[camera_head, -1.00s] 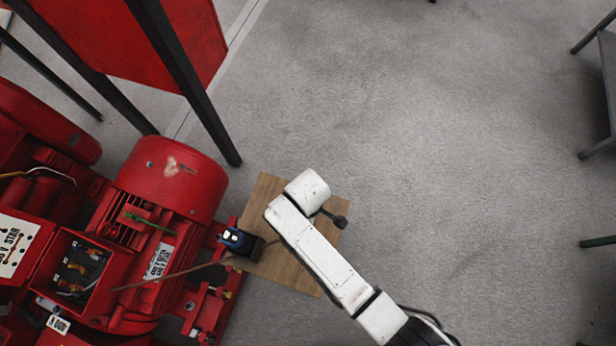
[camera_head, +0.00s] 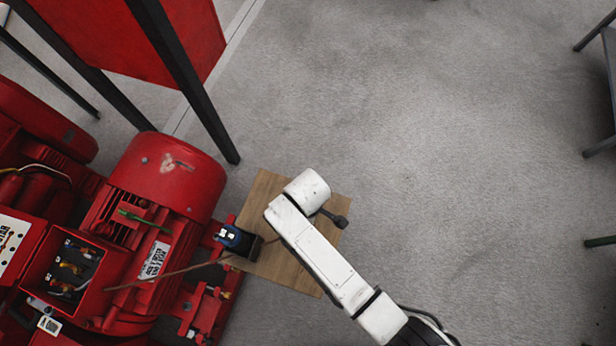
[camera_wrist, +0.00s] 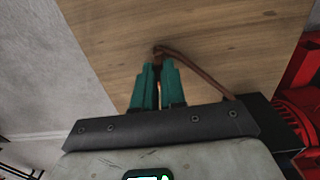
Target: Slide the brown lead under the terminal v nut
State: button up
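The brown lead (camera_head: 165,273) runs from the open red terminal box (camera_head: 42,281) over the motor's side to the wooden board, where my arm hides part of it. In the wrist view the brown lead (camera_wrist: 205,68) bends up to the tips of my gripper (camera_wrist: 158,67). The teal fingers are close together with the lead between their tips. In the head view the fingertips cannot be made out. Several terminals with small leads (camera_head: 70,266) show inside the box. Which one is the v nut is too small to tell.
The wooden board (camera_head: 290,272) lies under my arm beside the red motor (camera_head: 168,178). A green lead (camera_head: 135,216) rests on the motor. A red panel on dark legs (camera_head: 180,80) stands behind.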

grip_shut()
notch_tip(320, 180, up, 10)
jog(key=p, duration=1)
